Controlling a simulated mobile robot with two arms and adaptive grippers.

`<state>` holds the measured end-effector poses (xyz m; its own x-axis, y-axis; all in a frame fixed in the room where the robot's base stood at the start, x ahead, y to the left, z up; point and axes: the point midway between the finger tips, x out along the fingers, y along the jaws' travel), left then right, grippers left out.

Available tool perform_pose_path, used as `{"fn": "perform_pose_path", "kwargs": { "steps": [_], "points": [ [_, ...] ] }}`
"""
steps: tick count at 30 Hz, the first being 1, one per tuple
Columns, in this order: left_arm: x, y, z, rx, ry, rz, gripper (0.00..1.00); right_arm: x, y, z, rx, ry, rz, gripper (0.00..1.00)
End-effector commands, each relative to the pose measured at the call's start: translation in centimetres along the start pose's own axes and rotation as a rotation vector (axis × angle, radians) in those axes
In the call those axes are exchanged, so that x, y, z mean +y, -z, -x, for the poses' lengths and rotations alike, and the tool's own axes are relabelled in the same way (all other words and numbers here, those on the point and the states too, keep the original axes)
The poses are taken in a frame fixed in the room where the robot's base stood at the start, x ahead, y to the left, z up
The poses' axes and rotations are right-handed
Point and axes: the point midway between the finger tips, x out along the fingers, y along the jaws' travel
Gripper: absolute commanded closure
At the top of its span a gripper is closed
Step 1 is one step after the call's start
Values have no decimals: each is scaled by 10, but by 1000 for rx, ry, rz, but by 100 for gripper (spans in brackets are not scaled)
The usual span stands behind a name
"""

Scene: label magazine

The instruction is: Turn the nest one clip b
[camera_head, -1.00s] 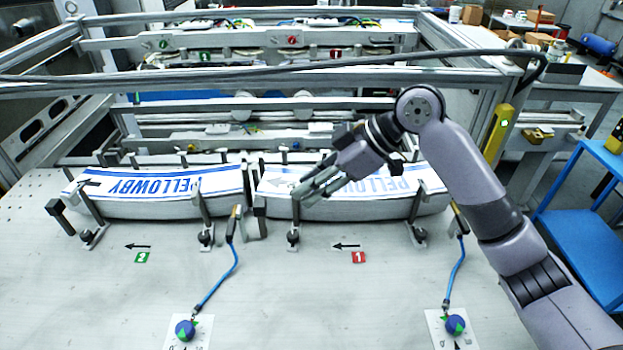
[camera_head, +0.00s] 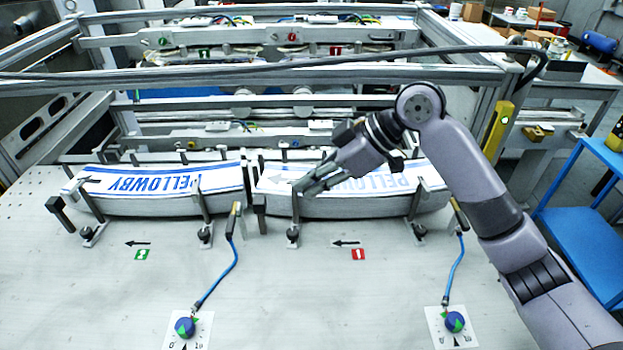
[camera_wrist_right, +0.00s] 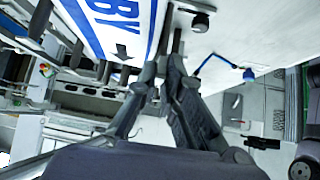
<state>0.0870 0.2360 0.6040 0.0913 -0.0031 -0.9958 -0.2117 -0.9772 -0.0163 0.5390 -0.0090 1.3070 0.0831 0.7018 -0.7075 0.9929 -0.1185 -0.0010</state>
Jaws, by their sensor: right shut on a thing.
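Nest one (camera_head: 345,208), beside the red "1" tag, is the right of two long curved nests and carries a white-and-blue PELLOWBY label (camera_head: 395,180). A clip (camera_head: 295,212), a grey post on a dark round foot, stands at its left end. Another clip (camera_head: 416,212) stands at its right end. I cannot read letters on them. My right gripper (camera_head: 305,187) reaches in from the right over the label, shut on the left-end clip's upper part. In the right wrist view my fingers (camera_wrist_right: 170,65) meet beside the label. My left gripper is not in view.
Nest two (camera_head: 150,208) with its own label and clips lies at the left. Blue cables run to two dial plates (camera_head: 187,328) (camera_head: 454,324) near the front. A frame bar and black cable (camera_head: 300,68) cross behind. The table front between the dials is clear.

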Motion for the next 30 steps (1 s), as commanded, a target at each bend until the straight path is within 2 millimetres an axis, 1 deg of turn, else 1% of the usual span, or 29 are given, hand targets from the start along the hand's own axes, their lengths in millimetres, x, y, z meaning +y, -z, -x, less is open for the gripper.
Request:
{"fn": "perform_pose_path", "kwargs": {
  "steps": [5,11,30],
  "points": [
    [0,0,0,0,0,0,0,-1,0,1,1,-27,-23,100],
    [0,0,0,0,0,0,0,-5,1,0,1,-104,-97,100],
    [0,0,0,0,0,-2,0,-22,8,-5,5,-512,-504,100]
  ]
}}
